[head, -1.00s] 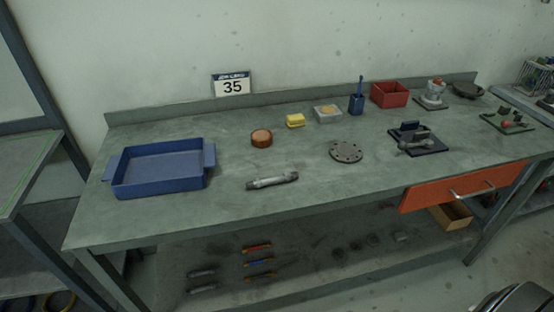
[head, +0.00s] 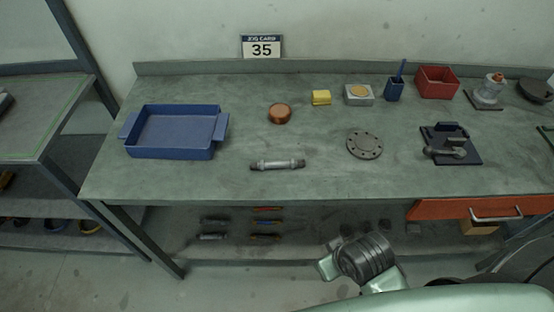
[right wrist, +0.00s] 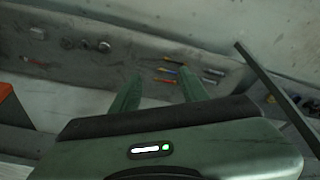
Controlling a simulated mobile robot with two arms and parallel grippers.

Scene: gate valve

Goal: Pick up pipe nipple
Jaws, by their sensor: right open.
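The pipe nipple (head: 277,165) is a short grey metal pipe with darker ends. It lies on its side near the front edge of the green-grey workbench (head: 230,185) in the head view, right of the blue tray. My right gripper (right wrist: 162,85) shows in the right wrist view with two green fingers apart and nothing between them. It faces the lower shelf, where several tools lie. The pipe nipple is not seen in the right wrist view. Part of my right arm (head: 362,258) shows in front of the bench in the head view. My left gripper is not in view.
A blue tray (head: 175,148) stands left on the bench. A round flange (head: 364,144), a copper-coloured disc (head: 280,113), a yellow block (head: 321,97) and a black fixture (head: 450,145) stand around. An orange drawer (head: 450,209) is under the front edge. Bench around the nipple is clear.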

